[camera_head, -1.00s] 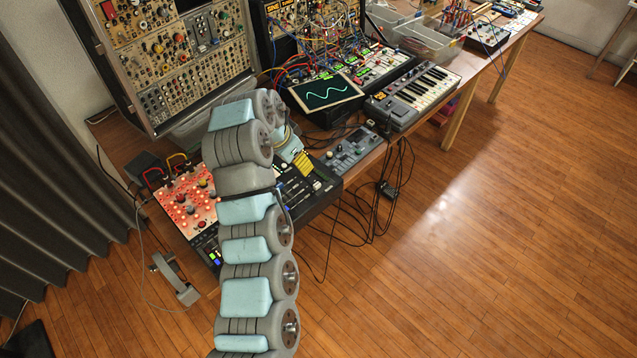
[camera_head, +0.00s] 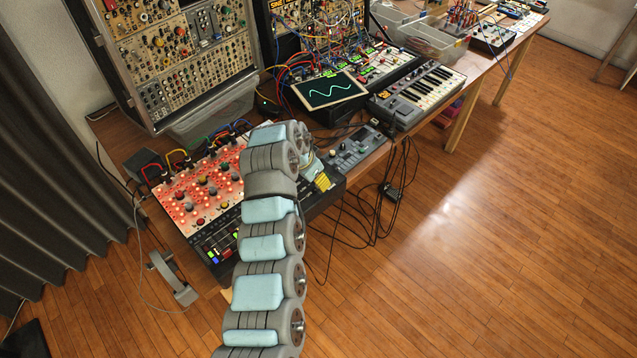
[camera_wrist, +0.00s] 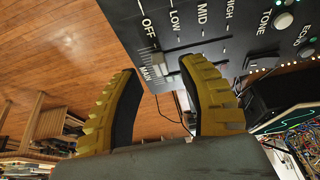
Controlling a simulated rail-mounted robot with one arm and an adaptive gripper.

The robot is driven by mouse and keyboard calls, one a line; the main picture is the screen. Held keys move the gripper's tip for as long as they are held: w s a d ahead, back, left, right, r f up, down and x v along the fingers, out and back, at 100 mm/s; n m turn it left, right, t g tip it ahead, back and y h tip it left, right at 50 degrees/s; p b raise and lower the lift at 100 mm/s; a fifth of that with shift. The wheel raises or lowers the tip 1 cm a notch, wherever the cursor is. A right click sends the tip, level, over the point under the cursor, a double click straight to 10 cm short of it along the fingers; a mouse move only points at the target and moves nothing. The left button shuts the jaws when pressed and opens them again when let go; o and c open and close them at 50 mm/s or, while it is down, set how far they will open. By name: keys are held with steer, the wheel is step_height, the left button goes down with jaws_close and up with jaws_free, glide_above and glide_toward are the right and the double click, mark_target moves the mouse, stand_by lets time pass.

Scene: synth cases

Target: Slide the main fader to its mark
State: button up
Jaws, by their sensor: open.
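The black mixer panel (camera_wrist: 195,25) fills the top of the wrist view, tilted, with the words OFF, LOW, MID and HIGH along a scale. A grey piece that looks like the main fader's cap (camera_wrist: 158,61) sits beside the MAIN label, near the OFF end. My gripper (camera_wrist: 158,72) is open, with one yellow, black-padded finger on each side of this cap. I cannot tell whether either finger touches it. In the head view my gripper (camera_head: 323,182) is over the right end of the mixer (camera_head: 222,240), and my arm hides the faders.
White knobs (camera_wrist: 283,20) stand on the panel to the right in the wrist view. A small grey device (camera_head: 352,150) and a keyboard (camera_head: 420,95) lie to the right of my gripper. Patch cables (camera_head: 175,155) arch behind the mixer. Loose cables hang off the table edge.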

steer(key=shift+x, duration=1.25)
